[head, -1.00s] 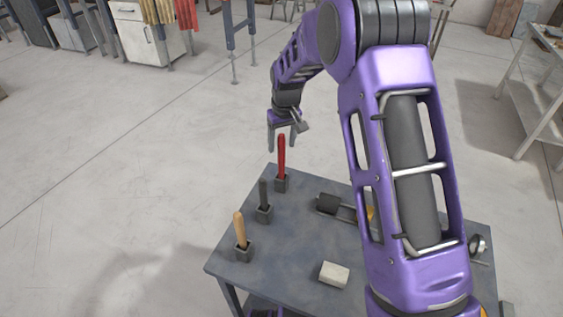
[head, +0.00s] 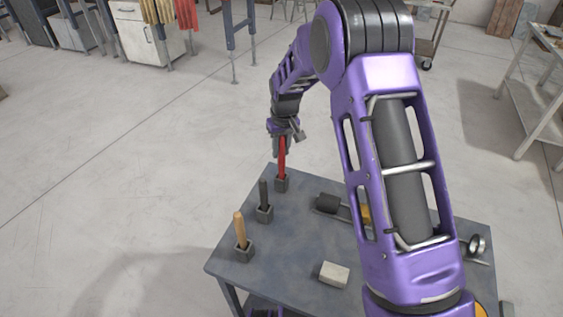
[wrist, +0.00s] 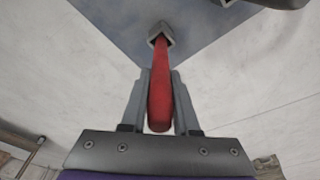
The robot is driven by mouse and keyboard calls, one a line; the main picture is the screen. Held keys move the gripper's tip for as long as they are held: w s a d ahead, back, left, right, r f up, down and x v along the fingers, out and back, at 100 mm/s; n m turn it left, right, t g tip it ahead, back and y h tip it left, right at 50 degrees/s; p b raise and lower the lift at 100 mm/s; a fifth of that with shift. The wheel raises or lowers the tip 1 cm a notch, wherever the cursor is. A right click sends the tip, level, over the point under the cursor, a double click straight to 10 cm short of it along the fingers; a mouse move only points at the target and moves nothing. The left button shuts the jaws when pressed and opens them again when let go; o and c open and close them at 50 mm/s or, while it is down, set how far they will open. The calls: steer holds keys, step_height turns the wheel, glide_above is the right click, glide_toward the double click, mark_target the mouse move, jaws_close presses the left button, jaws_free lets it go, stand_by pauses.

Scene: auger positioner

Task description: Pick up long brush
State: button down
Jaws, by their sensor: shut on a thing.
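Three upright handles stand in small dark holders on the grey table (head: 300,235). The red handle (head: 282,162) is at the far corner, a dark grey handle (head: 263,193) is in the middle, and a light wooden handle (head: 239,229) is nearest. Which of them is the long brush I cannot tell; no bristles show. My gripper (head: 281,146) is over the red handle and shut on its upper part. In the wrist view the red handle (wrist: 160,90) lies between my two fingers (wrist: 159,105), its far end still in its holder (wrist: 161,34).
A pale block (head: 334,274) lies near the table's front. A dark cylinder (head: 328,203) with metal rods lies mid-table, and a metal ring-shaped part (head: 476,245) is at the right. My arm covers the table's right part. The floor left of the table is clear.

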step_height(320, 180, up, 10)
steer(key=shift+r, duration=0.1)
stand_by(0.5)
stand_by(0.4)
